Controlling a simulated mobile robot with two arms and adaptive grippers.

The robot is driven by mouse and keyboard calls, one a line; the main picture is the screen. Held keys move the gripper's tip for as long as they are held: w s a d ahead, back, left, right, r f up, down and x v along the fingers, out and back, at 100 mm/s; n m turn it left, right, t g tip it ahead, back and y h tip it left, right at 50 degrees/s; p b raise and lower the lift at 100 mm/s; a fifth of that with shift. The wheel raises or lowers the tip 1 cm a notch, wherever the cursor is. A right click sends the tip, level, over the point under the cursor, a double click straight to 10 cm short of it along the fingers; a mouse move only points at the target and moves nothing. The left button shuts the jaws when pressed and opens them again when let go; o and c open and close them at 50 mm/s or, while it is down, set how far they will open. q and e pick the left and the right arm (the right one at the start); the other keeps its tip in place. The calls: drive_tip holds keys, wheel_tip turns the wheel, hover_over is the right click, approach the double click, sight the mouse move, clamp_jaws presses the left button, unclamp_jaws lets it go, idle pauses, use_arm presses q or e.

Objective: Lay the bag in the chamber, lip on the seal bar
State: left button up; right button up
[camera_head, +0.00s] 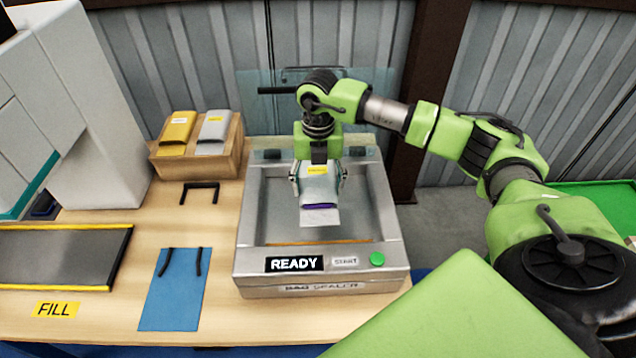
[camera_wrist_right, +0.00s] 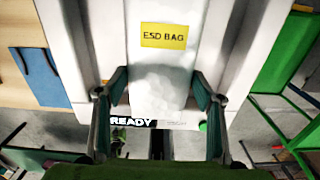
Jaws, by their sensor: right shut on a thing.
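The silver bag (camera_head: 316,191) has a yellow label, a purple band and a pale flat lip toward the front. My right gripper (camera_head: 318,184) is shut on the bag's sides, over the chamber (camera_head: 268,217) of the bag sealer. The wrist view shows the bag (camera_wrist_right: 162,75) between the fingers (camera_wrist_right: 160,90), its label reading ESD BAG. The seal bar (camera_head: 318,243) shows as an orange strip along the chamber's front. The lip ends short of this strip in the head view; I cannot tell the bag's height above the chamber floor. My left gripper is not in view.
The sealer's clear lid (camera_head: 262,88) stands open behind. Its front has a READY display (camera_head: 294,264) and a green button (camera_head: 377,259). A wooden stand (camera_head: 226,160) holds a gold and a silver pouch. A blue mat (camera_head: 174,295) lies left of the sealer.

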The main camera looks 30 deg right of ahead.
drive_tip(key=shift+f+b, duration=2.8)
drive_tip(key=shift+f, duration=1.8)
drive_tip(key=shift+f, duration=0.25)
drive_tip(key=o, duration=1.1)
drive_tip(key=shift+c, duration=1.3)
drive_tip(key=shift+r+p, duration=2.85)
drive_tip(key=shift+r, duration=1.75)
